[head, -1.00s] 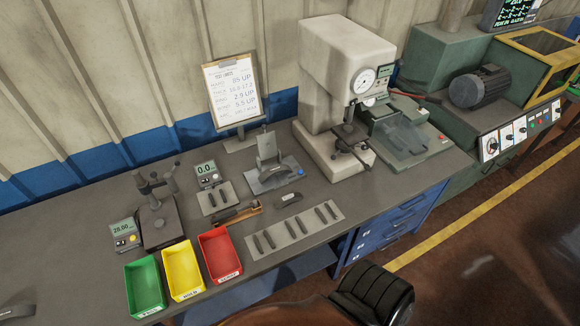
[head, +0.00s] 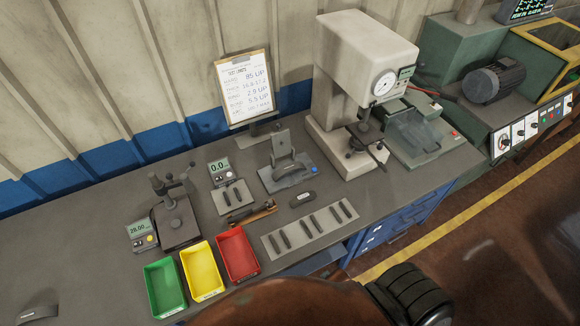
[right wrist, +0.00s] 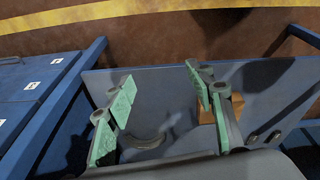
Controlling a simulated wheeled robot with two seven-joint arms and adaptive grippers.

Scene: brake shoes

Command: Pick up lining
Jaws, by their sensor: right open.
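Several dark strip pieces lie in a row on a pale mat (head: 270,245) near the bench's front edge. A dark curved block (head: 303,198) lies just behind the mat, and another dark curved piece (head: 38,312) lies at the lower left. I cannot tell which of these is the lining. My right gripper (right wrist: 160,105) shows in the right wrist view with its green-padded fingers apart and nothing between them. It is over a blue-grey panel (right wrist: 265,85), away from the bench-top pieces. My left gripper is not in view.
Green (head: 164,288), yellow (head: 202,270) and red (head: 237,254) bins stand along the front edge. A gauge stand (head: 175,215), a white press (head: 350,70) and a clipboard (head: 243,87) stand on the bench. The bench's left part is mostly clear.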

